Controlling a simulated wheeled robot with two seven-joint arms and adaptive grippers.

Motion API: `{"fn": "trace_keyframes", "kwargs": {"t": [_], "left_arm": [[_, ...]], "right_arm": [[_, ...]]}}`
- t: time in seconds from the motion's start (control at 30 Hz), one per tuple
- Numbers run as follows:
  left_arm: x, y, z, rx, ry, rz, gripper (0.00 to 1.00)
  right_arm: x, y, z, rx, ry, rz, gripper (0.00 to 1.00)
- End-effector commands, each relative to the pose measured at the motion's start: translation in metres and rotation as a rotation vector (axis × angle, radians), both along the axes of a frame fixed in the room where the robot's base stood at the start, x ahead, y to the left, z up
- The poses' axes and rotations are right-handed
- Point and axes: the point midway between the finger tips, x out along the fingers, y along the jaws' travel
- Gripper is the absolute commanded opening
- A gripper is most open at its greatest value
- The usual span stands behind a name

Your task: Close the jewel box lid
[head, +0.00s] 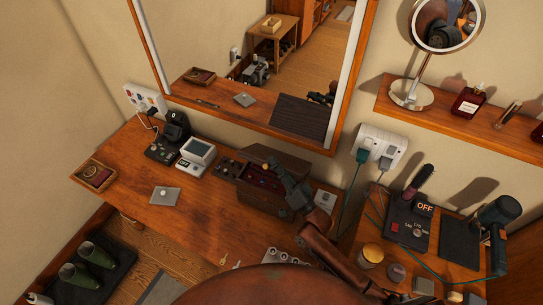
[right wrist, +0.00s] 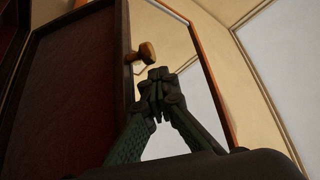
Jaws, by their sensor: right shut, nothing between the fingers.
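The dark brown jewel box (head: 262,200) stands on the wooden dresser top below the wall mirror. Its lid (head: 291,161) is raised, and red-lined compartments show inside. In the right wrist view the lid (right wrist: 75,90) is a large dark panel on the left, with a small wooden knob (right wrist: 141,52) at its edge. My right gripper (head: 275,167) reaches over the box from the lower right, its fingertips close to the lid. In the right wrist view its fingers (right wrist: 158,76) are shut and empty, just below and right of the knob; contact cannot be told. My left gripper is not in view.
A card terminal (head: 196,153) and black devices stand left of the box. A small tray (head: 94,175) and a grey card (head: 165,195) lie further left. The mirror (head: 240,60) rises behind. A hair dryer (head: 495,215) and cables crowd the right side.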

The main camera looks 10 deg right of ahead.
Motion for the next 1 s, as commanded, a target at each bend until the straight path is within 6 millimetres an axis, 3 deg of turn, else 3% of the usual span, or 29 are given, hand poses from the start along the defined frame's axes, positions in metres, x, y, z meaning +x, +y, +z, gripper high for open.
{"fn": "trace_keyframes", "kwargs": {"t": [0.03, 0.1, 0.5, 1.0], "left_arm": [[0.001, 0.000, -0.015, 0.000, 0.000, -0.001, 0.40], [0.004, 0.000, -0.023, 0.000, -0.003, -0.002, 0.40], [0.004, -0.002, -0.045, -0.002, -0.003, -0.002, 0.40], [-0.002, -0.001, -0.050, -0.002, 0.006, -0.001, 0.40]], "right_arm": [[-0.004, 0.003, -0.017, -0.030, -0.030, 0.000, 0.00], [-0.012, 0.009, -0.024, -0.049, -0.062, 0.000, 0.00], [-0.036, 0.029, -0.064, -0.046, -0.058, 0.002, 0.00], [-0.042, 0.033, -0.079, -0.044, -0.058, 0.002, 0.00]]}}
